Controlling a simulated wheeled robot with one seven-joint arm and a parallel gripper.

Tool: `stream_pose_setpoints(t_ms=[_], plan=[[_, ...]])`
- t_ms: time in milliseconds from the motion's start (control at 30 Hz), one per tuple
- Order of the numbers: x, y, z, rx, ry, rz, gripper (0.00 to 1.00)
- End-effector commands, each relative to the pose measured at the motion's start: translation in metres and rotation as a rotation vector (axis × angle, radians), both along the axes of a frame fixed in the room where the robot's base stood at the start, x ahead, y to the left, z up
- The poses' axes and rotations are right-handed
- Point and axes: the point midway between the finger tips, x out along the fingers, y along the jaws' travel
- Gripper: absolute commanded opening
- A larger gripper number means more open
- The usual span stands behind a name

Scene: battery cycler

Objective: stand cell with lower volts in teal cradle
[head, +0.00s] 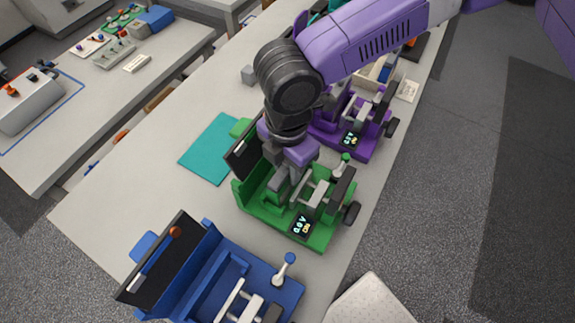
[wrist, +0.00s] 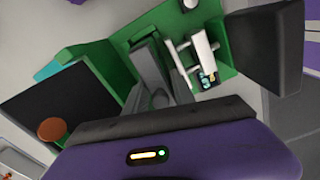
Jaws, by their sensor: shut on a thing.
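My gripper (head: 281,198) reaches down into the green cycler (head: 262,208). The green cycler's display (head: 301,226) seems to read 0.0 V with a second line below. The purple cycler (head: 343,142) stands behind it, its lit display (head: 351,139) too small to read surely. A flat teal mat (head: 205,152) lies left of the green cycler, and a teal thing (head: 322,14) shows partly at the top edge. I cannot tell which is the teal cradle.
The blue cycler (head: 205,274) stands in front, with a dark panel (head: 158,262) and a white-knobbed lever (head: 284,268). The dark clamp knob (head: 351,213) overhangs near the bench's right edge.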

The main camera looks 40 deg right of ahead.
Motion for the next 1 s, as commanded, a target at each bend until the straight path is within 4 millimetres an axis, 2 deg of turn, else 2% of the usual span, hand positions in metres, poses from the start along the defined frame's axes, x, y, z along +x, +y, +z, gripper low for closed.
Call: stream_pose_setpoints(t_ms=[33,1000], plan=[[0.006,0.000,0.005,0.003,-0.015,-0.005,0.00],[0.006,0.002,0.051,0.007,-0.017,-0.004,0.00]])
